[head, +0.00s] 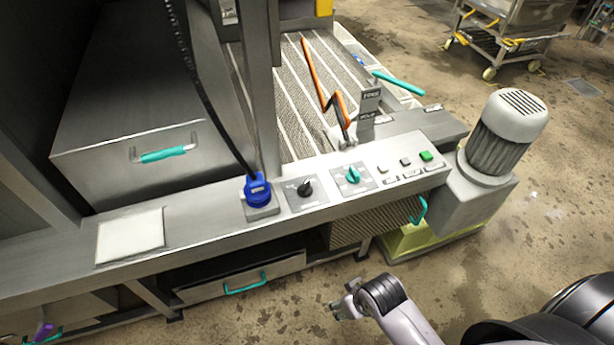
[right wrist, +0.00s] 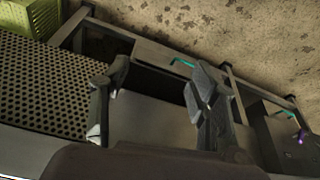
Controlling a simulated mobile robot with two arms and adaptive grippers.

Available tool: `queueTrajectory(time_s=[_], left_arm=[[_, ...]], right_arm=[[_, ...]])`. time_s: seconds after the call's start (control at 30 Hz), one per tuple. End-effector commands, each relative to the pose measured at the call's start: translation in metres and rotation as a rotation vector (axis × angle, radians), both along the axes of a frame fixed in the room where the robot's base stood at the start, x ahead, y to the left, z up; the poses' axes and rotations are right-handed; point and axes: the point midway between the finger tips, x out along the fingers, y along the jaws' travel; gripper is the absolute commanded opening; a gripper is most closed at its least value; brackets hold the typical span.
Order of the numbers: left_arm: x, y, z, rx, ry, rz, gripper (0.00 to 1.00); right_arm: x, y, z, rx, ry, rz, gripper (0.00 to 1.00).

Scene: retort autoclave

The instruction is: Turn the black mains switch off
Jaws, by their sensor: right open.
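The black mains switch (head: 305,188) is a small black knob on a grey plate on the panel ledge, between the blue plug and a teal knob in the head view. My right gripper (head: 345,300) is in front of and below the ledge, well apart from the switch. In the right wrist view my right gripper (right wrist: 152,112) has its two fingers spread, with nothing between them. The switch does not show in that view. My left gripper is in neither view.
A blue plug (head: 257,190) with a black cable stands left of the switch. A teal knob (head: 352,175) and several push buttons, one a green button (head: 426,156), lie to the right. A drawer with a teal handle (head: 245,284) is below. A motor (head: 506,125) stands at the right end.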

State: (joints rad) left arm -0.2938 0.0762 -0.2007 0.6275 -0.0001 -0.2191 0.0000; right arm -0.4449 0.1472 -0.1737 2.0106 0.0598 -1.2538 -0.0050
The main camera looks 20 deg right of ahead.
Motion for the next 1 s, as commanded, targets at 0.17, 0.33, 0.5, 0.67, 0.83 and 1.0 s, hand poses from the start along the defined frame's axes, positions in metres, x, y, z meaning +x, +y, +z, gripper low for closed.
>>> queueTrajectory(time_s=[0.17,0.33,0.5,0.67,0.83,1.0], left_arm=[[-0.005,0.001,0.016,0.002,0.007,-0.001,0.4],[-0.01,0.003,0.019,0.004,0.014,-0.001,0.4],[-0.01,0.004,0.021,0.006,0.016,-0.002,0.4],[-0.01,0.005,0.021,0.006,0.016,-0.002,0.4],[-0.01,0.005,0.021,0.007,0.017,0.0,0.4],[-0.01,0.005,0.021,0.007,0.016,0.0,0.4]], right_arm=[[0.041,0.027,0.103,0.058,-0.097,0.137,0.55],[0.072,0.054,0.148,0.1,-0.144,0.309,0.55],[0.105,0.068,0.177,0.107,-0.165,0.477,0.55],[0.144,0.061,0.201,0.081,-0.15,0.604,0.55],[0.188,0.028,0.233,0.048,-0.117,0.652,0.55],[0.221,-0.01,0.269,0.038,-0.095,0.627,0.55]])
